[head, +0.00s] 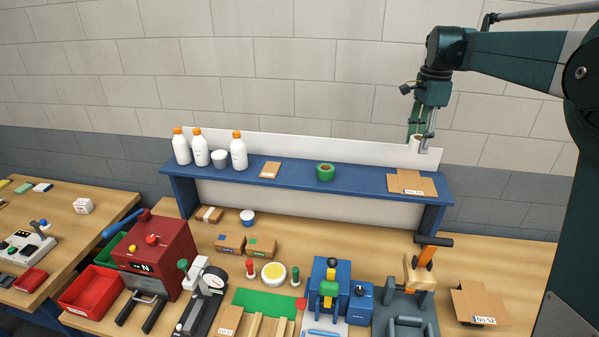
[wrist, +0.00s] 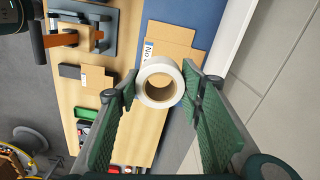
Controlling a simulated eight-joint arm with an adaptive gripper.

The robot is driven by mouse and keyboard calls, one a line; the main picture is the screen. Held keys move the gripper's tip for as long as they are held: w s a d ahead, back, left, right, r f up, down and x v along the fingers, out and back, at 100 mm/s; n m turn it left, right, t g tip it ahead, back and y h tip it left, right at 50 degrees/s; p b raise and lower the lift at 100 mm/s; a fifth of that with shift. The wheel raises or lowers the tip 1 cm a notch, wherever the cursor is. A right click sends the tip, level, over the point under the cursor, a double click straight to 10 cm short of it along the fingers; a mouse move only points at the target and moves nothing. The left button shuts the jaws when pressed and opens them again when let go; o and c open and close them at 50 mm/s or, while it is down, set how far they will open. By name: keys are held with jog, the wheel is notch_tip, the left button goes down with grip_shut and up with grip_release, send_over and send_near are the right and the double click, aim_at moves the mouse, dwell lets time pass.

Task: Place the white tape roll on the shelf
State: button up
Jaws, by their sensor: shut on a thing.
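The white tape roll (wrist: 148,92) is held between the two green fingers of my gripper (wrist: 160,88) in the wrist view, with its brown core facing the camera. In the head view the white tape roll (head: 415,143) shows partly at the fingertips of my gripper (head: 423,145), high at the right end of the shelf. The blue shelf (head: 350,181) stands along the back of the bench. The roll appears to be above the shelf's right part, near a flat cardboard box; the exact gap below it cannot be told.
On the shelf are a flat cardboard box (head: 405,184), a green tape roll (head: 325,172), a small cardboard piece (head: 270,170), a white cup (head: 219,158) and white bottles (head: 238,152). Bare shelf shows between the green roll and flat box. A white back panel (head: 340,150) rises behind.

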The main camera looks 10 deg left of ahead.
send_over(350, 180)
notch_tip(350, 180, down, 5)
jog(key=shift+a+f+p, duration=0.1)
jog(key=shift+p, duration=0.35)
jog(key=shift+f, duration=0.15)
jog(key=shift+f, duration=2.8)
jog(key=shift+f, duration=0.1)
jog(key=shift+f+p, duration=0.45)
jog(key=shift+f, duration=1.55)
jog(key=shift+f, duration=0.15)
